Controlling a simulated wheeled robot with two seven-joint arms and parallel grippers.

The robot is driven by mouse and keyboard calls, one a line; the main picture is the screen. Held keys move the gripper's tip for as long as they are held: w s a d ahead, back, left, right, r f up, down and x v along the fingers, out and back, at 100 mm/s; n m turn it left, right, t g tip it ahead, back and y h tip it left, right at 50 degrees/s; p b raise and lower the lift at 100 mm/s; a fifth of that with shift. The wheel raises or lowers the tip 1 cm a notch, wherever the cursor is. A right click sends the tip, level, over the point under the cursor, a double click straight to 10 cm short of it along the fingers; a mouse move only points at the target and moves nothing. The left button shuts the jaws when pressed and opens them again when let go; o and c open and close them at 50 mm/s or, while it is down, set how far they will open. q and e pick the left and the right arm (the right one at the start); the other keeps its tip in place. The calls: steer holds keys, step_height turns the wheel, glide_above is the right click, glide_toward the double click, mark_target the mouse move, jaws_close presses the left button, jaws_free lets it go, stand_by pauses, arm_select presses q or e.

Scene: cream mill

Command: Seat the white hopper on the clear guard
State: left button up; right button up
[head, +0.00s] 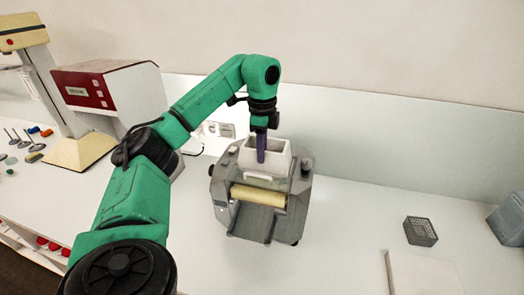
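The white hopper (279,160), an open-topped box, is at the top of the grey mill (220,188), just behind the yellow roller (258,198). It looks roughly upright; I cannot tell whether it rests on the mill or is held slightly above. My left gripper (261,155) points down from above, its purple finger overlapping the hopper's opening and near wall. Only one finger shows clearly, so its grip on the hopper is unclear. The clear guard cannot be made out; the hopper and gripper cover the area around it. My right gripper is not in view.
A red-and-white box (110,90) and a cream stand (80,150) are at the left, with small tools (25,140) beside them. A dark mesh basket (420,231), a white board (425,272) and a grey bin (508,220) are at the right. The counter between is clear.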

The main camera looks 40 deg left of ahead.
arm_select(q)
steer(key=o, duration=0.3)
steer(key=shift+r, duration=0.1)
step_height(320, 180, up, 14)
steer(key=shift+r, duration=0.2)
stand_by(0.5)
steer(key=shift+a, duration=0.1)
stand_by(0.4)
